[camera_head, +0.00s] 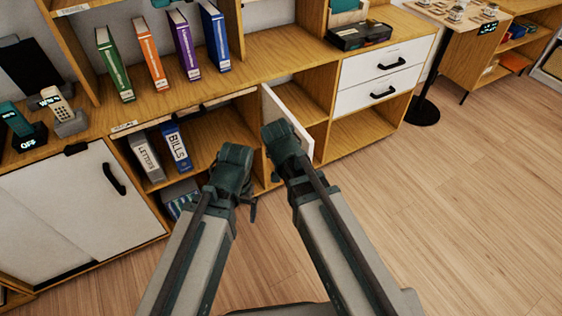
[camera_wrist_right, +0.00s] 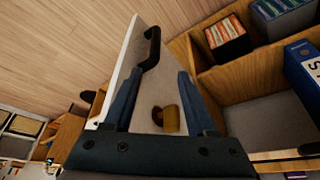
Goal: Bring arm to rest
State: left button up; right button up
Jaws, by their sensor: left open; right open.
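My left gripper (camera_head: 240,185) hangs in front of the open shelf, below the counter, its jaws apart and empty. My right gripper (camera_head: 281,140) is beside it, in front of a white cabinet door (camera_head: 302,132) that stands open. The right wrist view shows this gripper's two blue fingers (camera_wrist_right: 160,90) spread wide. The door (camera_wrist_right: 142,95) and its black handle (camera_wrist_right: 152,48) lie beyond them, and nothing is visibly held. I cannot tell whether the fingers touch the door. The right gripper's tips are partly hidden in the head view.
White binders and a blue binder (camera_head: 176,147) stand in the open shelf. Several books (camera_head: 155,62) stand on the wooden counter (camera_head: 262,68). White drawers (camera_head: 372,80) are right of the door. The wood floor (camera_head: 470,200) is clear at right.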

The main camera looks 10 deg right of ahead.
dwell(0.5)
jog(key=s+a+f+n+g, duration=0.1)
jog(key=s+n+g, duration=0.1)
jog(key=s+n, duration=0.35)
jog(key=s+a+f+n+g, duration=0.1)
jog(key=s+a+n+g, duration=0.1)
jog(key=s, duration=0.6)
notch_tip(320, 180, up, 18)
jog(key=s+p, duration=0.1)
jog(key=p, duration=1.6)
jog(key=shift+r+n+p, duration=0.15)
jog(key=shift+n+p, duration=0.2)
